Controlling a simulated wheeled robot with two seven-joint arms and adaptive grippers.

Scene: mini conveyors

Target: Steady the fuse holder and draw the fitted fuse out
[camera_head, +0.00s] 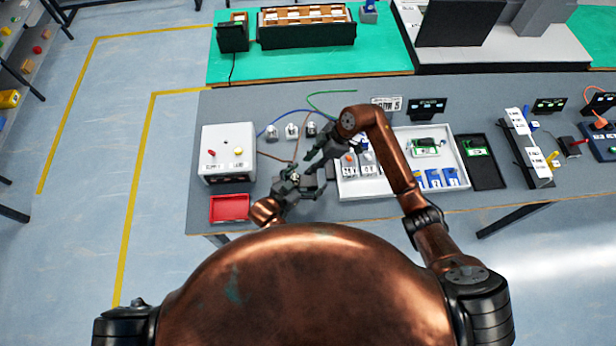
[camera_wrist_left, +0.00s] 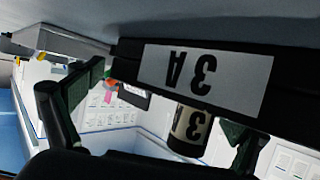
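In the left wrist view, a dark fuse holder (camera_wrist_left: 130,58) with a white label reading 3A crosses the upper part, seen upside down. A short cylinder (camera_wrist_left: 186,130) marked 3, which looks like the fuse, shows just below it. My left gripper (camera_wrist_left: 160,118) has its fingers wide apart, one on each side of the cylinder, with no clear contact. In the head view my left gripper (camera_head: 300,185) is low over the table. My right gripper (camera_head: 317,166) points down to the left, close beside it; its finger gap is unclear. The holder is not distinguishable there among the grippers.
A white box with buttons (camera_head: 228,152) and a red tray (camera_head: 230,208) stand to the left. A white tray (camera_head: 384,187) with blue parts and a green board is to the right, beside a black tray (camera_head: 482,162). Wires and small fittings (camera_head: 292,131) lie behind the grippers.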

